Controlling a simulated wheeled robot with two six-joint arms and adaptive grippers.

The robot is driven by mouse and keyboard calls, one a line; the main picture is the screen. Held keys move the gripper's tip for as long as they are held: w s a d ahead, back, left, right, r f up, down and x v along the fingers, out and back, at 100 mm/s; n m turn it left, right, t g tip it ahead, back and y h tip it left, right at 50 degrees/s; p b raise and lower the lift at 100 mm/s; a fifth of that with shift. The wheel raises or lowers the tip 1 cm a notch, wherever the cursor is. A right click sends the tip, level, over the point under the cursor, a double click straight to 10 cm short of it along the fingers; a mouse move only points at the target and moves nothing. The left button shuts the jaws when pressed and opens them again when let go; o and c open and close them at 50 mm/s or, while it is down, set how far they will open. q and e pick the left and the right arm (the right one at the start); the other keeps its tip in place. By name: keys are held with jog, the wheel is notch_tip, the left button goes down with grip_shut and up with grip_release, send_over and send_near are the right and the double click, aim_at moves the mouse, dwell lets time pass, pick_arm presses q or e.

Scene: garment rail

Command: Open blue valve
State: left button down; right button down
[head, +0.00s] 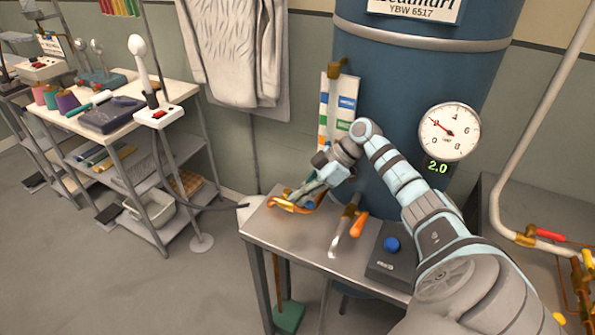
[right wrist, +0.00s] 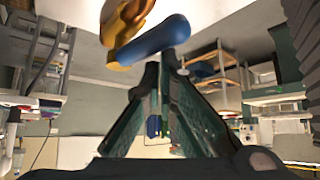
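The blue valve shows in the right wrist view as a rounded blue handle (right wrist: 152,40) beside a brass body (right wrist: 122,28). In the head view its brass part (head: 284,205) is at the table's far left corner, partly hidden by my gripper. My right gripper (head: 312,196) reaches down to it from the right. In the right wrist view the fingertips (right wrist: 160,60) are close together with nothing visible between them, just below the handle. I cannot tell whether they touch it. My left gripper is not in view.
A blue tank (head: 400,75) with a round gauge (head: 449,131) and a green "2.0" readout stands behind the table (head: 290,232). An orange handle (head: 358,223) and a box with a blue button (head: 392,244) are nearby. A red-handled valve (head: 551,236) is at right. Shelves stand left.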

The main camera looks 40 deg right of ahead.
jog(key=shift+d, duration=0.15)
dwell(0.5)
jog(key=shift+r, duration=0.1)
jog(key=shift+w+r, duration=0.1)
jog(key=shift+r, duration=0.25)
notch_tip(320, 180, up, 9)
dwell(0.5)
